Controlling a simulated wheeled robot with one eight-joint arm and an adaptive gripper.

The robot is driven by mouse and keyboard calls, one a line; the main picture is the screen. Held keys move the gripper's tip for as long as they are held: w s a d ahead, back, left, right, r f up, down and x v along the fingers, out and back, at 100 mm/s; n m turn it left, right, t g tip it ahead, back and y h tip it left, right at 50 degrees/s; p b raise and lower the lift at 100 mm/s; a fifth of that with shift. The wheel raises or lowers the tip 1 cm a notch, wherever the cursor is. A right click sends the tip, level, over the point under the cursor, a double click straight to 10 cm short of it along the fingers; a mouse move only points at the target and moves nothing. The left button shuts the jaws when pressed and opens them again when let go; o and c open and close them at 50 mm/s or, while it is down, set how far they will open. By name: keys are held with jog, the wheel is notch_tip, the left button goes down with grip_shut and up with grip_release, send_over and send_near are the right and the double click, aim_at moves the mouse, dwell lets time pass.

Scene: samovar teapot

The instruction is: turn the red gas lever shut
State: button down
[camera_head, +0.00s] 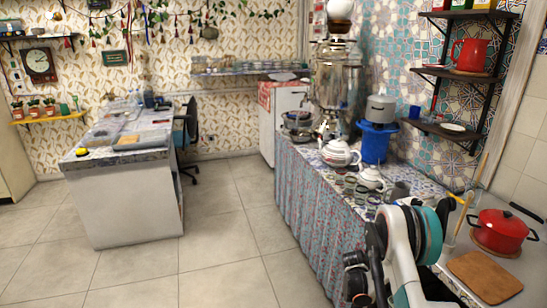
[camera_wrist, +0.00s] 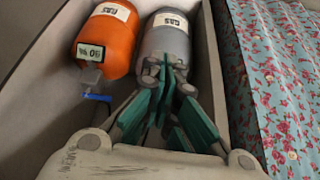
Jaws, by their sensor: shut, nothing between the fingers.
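In the wrist view, my gripper (camera_wrist: 166,84) has teal finger pads and is shut with nothing between the fingers. Its tips point at the valve end of a grey gas cylinder (camera_wrist: 168,38) and cover part of it. I cannot tell whether they touch. No red lever shows; the gripper may be hiding it. An orange gas cylinder (camera_wrist: 107,38) lies left of the grey one, with a blue lever (camera_wrist: 97,97) on its valve. In the head view, only my arm shows at the lower right, and the gripper cannot be made out.
Both cylinders lie between pale walls (camera_wrist: 208,45). A flowered cloth (camera_wrist: 270,80) hangs on the right in the wrist view. In the head view, a cloth-covered counter (camera_head: 300,190) holds teapots and a samovar (camera_head: 330,80). Tiled floor (camera_head: 225,240) is clear to its left.

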jog(key=s+a+r+n+t+y, duration=0.1)
jog(key=s+a+r+n, duration=0.15)
jog(key=r, duration=0.95)
jog(key=s+a+r+n+t, duration=0.1)
jog(key=a+r+n, duration=0.15)
jog(key=r, duration=0.85)
jog(key=s+a+r+n+t+y, duration=0.15)
jog(key=a+r, duration=0.25)
jog(key=r, duration=0.8)
jog(key=s+a+r+n+y, duration=0.1)
jog(key=s+a+r+n, duration=0.1)
jog(key=s+r, duration=0.45)
jog(key=s+a+r+n, duration=0.3)
jog(key=s+r, duration=0.2)
jog(key=s, duration=0.3)
jog(key=s+a+n+t+y, duration=0.1)
jog(key=s+a+n+t, duration=0.1)
jog(key=s, duration=1.3)
jog(key=shift+s+a+r+n+y, duration=0.2)
jog(key=shift+a+n+y, duration=0.15)
jog(key=shift+a+n, duration=0.65)
jog(key=shift+w+a+m, duration=0.1)
jog(key=shift+m, duration=0.15)
